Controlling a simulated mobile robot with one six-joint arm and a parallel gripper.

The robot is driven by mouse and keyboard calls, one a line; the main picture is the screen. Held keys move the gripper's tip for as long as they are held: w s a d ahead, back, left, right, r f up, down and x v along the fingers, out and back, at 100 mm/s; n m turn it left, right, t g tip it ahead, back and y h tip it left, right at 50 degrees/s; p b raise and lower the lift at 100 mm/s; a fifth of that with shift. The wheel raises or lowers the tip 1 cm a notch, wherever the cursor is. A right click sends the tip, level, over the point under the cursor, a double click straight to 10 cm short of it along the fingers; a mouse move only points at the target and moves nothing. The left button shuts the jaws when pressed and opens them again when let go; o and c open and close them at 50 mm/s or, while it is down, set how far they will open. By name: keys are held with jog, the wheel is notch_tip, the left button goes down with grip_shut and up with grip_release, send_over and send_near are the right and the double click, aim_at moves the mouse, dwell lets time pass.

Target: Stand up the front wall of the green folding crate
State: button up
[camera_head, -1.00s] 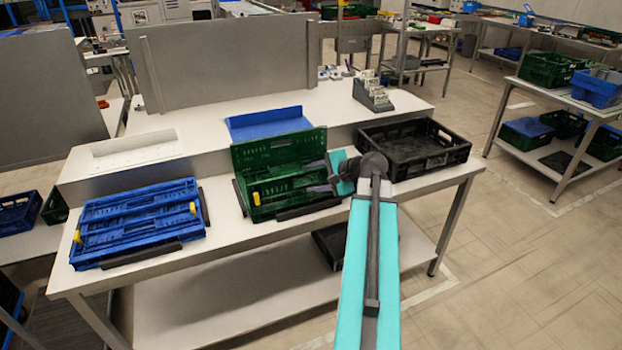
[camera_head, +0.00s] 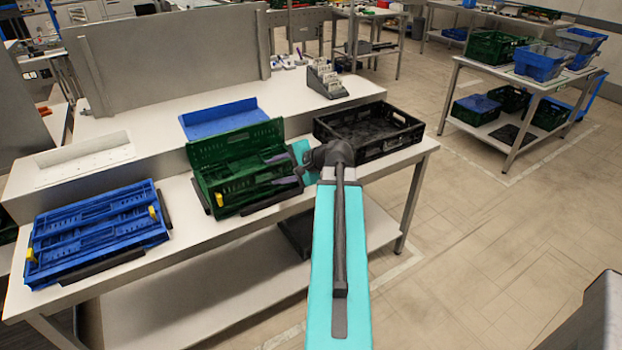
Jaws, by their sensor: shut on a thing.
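The green folding crate (camera_head: 234,148) stands on the workbench, left of my arm. Its back wall is upright. The front wall (camera_head: 240,194) looks folded down low inside the crate, with a yellow latch at its left end. My gripper (camera_head: 281,170) reaches in from the right end of the crate, its two grey fingers pointing left. It is shut on the front wall, though the contact itself is small and hard to make out. My gripper body hides part of the crate's right end.
A folded blue crate (camera_head: 98,222) lies left on the workbench (camera_head: 185,240). An open black crate (camera_head: 405,138) stands close right of my gripper. A blue tray (camera_head: 222,118) and a card holder (camera_head: 326,82) are behind. Dark bars edge the crate places.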

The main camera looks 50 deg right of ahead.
jog(key=s+r+b, duration=0.1)
jog(key=s+b, duration=0.2)
jog(key=s, duration=0.5)
jog(key=shift+d+r+b, duration=0.15)
jog(key=shift+d+b, duration=0.15)
jog(key=shift+d, duration=0.15)
dwell(0.9)
jog(key=shift+s+r+b, duration=0.25)
jog(key=shift+s+b, duration=1)
jog(key=shift+b, duration=1.4)
jog(key=s, duration=0.1)
jog(key=s+b, duration=0.1)
jog(key=shift+s+d+r, duration=0.1)
jog(key=shift+s+r, duration=0.2)
jog(key=shift+r, duration=0.05)
jog(key=v, duration=1.3)
jog(key=shift+s+r, duration=0.25)
jog(key=shift+s, duration=0.1)
